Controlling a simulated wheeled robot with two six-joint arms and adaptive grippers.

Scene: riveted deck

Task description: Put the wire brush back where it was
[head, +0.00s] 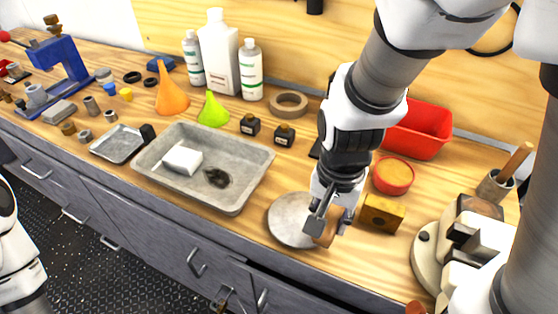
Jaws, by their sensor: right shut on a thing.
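My right gripper (325,214) comes down from above over the front of the wooden bench. It is shut on a brown wooden thing, which I take to be the wire brush (328,232). Only part of the wood shows below the fingers; its bristles cannot be made out. The held brush is at the right edge of a round grey metal disc (287,220). Whether it touches the disc or the bench I cannot tell. My left gripper is not in view; only white parts of my left arm show at the left edge.
A metal tray (257,163) with a white block stands left of the disc. A yellow-brown block (382,213), a round red tin (393,176) and a red bin (420,130) stand right of the gripper. A grinder-like machine (455,240) is at the right.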

